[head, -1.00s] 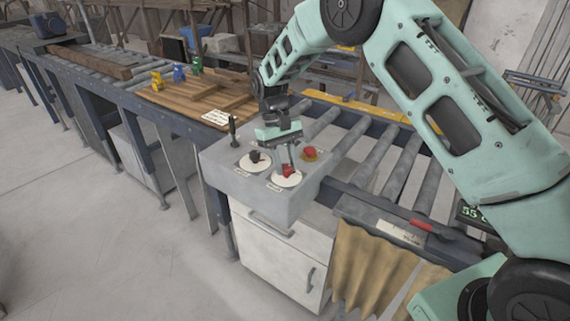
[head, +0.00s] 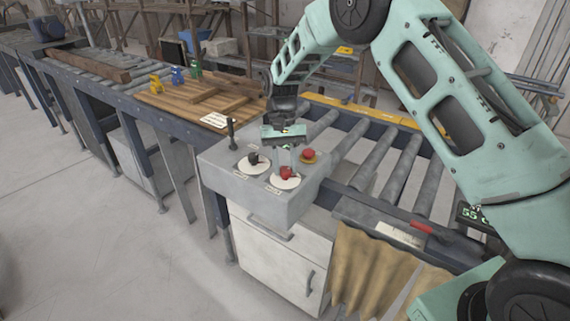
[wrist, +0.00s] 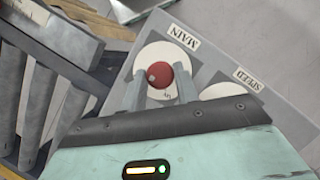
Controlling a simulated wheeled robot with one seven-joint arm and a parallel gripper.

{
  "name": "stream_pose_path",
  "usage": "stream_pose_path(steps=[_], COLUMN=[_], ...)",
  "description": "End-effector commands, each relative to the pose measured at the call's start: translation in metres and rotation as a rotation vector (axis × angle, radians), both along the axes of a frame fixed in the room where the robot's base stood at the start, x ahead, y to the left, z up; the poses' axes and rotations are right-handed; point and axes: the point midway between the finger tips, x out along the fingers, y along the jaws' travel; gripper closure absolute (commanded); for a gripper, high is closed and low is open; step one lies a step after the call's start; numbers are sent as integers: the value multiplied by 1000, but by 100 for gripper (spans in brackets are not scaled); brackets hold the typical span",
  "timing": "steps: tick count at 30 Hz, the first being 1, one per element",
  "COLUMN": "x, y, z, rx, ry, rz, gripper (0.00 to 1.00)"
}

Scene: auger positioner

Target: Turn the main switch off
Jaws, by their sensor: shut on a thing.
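The main switch is a red knob (wrist: 160,75) on a white round dial (wrist: 150,56), beside the label MAIN (wrist: 182,37) in the wrist view. In the head view the red knob (head: 287,173) sits at the front of the grey control box (head: 262,205). My gripper (wrist: 160,88) has one finger on each side of the knob and is shut on it. A pale mark shows on the knob's left side in the wrist view. Small lettering on the dial by the fingers is partly hidden. In the head view my gripper (head: 284,160) reaches down from above.
A red mushroom button (head: 309,154) on yellow stands behind the main switch. A black speed knob (head: 253,159) and a black lever (head: 231,134) stand to its left. Rollers (head: 375,160) lie to the right; a wooden board (head: 190,100) with small figures lies behind.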

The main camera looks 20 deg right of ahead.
Motion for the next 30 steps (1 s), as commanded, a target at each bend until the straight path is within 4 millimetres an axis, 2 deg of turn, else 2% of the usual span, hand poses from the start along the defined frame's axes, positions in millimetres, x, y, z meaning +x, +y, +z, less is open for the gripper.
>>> stream_pose_path(steps=[5,6,7,16,20,23,30], x=[1,1,1,1,5,10,32], y=[0,0,0,0,0,-2,-5], z=[1,1,1,1,7,20,70], rx=[0,0,0,0,1,0,0], ry=[-3,-3,-3,-1,-4,-5,-8], rz=[-1,0,0,0,1,1,-1], gripper=[92,58,50,49,49,49,49])
